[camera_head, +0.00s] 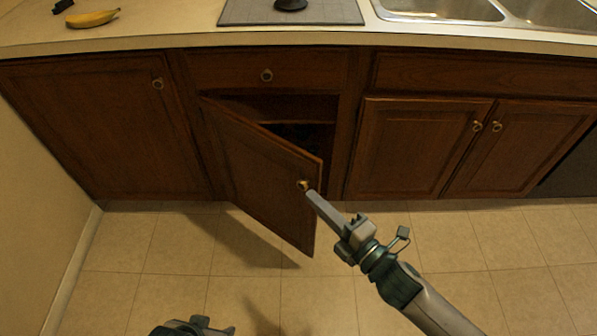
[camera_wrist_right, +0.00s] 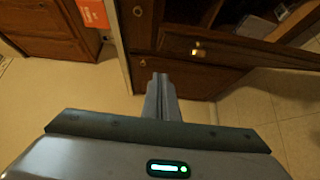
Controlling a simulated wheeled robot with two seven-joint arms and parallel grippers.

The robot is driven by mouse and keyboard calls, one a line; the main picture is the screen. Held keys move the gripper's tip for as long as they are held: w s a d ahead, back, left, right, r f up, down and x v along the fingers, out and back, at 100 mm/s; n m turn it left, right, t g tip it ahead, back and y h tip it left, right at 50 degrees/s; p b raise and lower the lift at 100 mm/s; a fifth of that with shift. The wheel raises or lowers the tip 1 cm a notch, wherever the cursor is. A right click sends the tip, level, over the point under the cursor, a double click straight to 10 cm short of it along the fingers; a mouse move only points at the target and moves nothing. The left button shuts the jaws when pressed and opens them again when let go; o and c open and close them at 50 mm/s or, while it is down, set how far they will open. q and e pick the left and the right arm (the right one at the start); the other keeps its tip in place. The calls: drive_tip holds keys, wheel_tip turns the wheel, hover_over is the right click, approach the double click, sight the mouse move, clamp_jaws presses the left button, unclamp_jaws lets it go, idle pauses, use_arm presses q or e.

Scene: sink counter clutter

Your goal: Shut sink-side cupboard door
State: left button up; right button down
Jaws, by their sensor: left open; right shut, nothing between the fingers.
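The brown wooden cupboard door (camera_head: 255,170) stands part open, hinged on its left, swung out over the floor. Its knob (camera_head: 303,185) is near the free edge. My right gripper (camera_head: 312,196) is shut and empty, its fingertips right beside the knob and the door's free edge; I cannot tell whether they touch. In the right wrist view the shut fingers (camera_wrist_right: 160,80) point at the cabinet front, with a door panel (camera_wrist_right: 255,48) and a knob (camera_wrist_right: 198,52) at upper right. My left gripper (camera_head: 200,326) is open at the bottom edge, mostly cut off, away from the door.
The dark cupboard opening (camera_head: 300,130) shows behind the door. Closed doors (camera_head: 410,150) stand to the right and another (camera_head: 100,125) to the left. A banana (camera_head: 92,18), grey mat (camera_head: 250,14) and sink (camera_head: 440,8) are on the counter. The tiled floor (camera_head: 150,250) is clear.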

sight(300, 164)
drive_tip(key=shift+s+a+r, duration=0.1)
drive_tip(key=shift+r, duration=0.15)
drive_tip(key=shift+a, duration=0.1)
drive_tip(key=shift+w+a, duration=0.6)
drive_tip(key=shift+w, duration=1.25)
drive_tip(key=shift+w+a, duration=0.6)
drive_tip(key=shift+w, duration=1.2)
drive_tip(key=shift+w+a, duration=0.6)
drive_tip(key=shift+w, duration=1.25)
